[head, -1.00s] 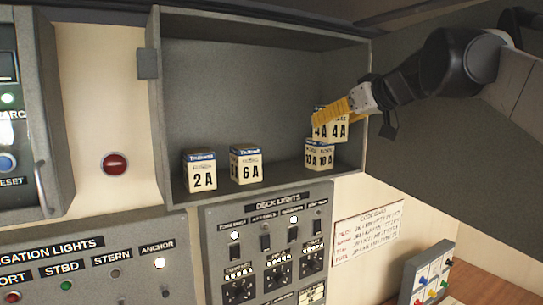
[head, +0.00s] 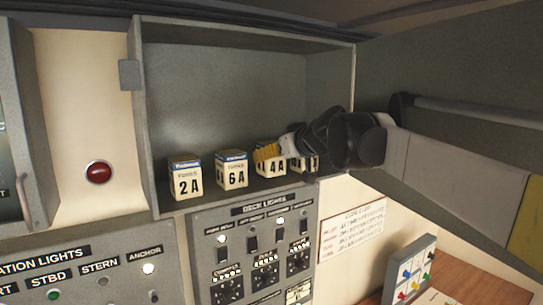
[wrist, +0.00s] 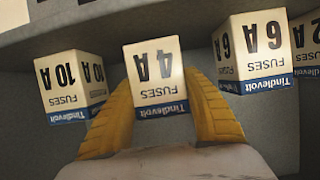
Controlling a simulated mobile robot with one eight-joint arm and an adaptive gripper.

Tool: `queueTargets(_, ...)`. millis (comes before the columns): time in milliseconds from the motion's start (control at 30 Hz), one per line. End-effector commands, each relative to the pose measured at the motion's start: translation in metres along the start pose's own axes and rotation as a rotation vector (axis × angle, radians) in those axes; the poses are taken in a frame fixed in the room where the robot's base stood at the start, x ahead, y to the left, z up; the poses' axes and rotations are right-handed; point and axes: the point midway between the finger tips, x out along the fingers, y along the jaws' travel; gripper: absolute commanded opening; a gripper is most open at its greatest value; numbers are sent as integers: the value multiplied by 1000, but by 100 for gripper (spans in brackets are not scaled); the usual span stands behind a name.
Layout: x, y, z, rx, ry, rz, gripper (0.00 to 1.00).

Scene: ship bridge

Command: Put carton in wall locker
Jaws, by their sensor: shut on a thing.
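The wall locker (head: 225,75) is an open grey box on the wall, its inside facing me. My gripper (head: 267,153) reaches in from the right, its yellow fingers shut on the white 4A fuse carton (head: 278,168). In the wrist view, the 4A carton (wrist: 155,75) sits between both fingers (wrist: 158,105). It is inside the locker, between the 6A carton (head: 232,172) and the 10A carton (head: 312,164), with gaps on both sides. Its base looks level with its neighbours; I cannot tell for sure whether it touches the floor. My wrist partly hides the 10A carton.
A 2A carton (head: 186,178) stands at the locker's left. A large grey panel (head: 450,75) extends right of the locker, beside my arm. The deck lights switch panel (head: 235,243) is below. A red button (head: 99,172) is on the wall at left.

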Motion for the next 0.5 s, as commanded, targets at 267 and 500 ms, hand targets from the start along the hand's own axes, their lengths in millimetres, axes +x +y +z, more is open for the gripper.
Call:
queueTargets(267,2,0,7,0,0,0,11)
queueTargets(500,4,0,10,0,0,0,71)
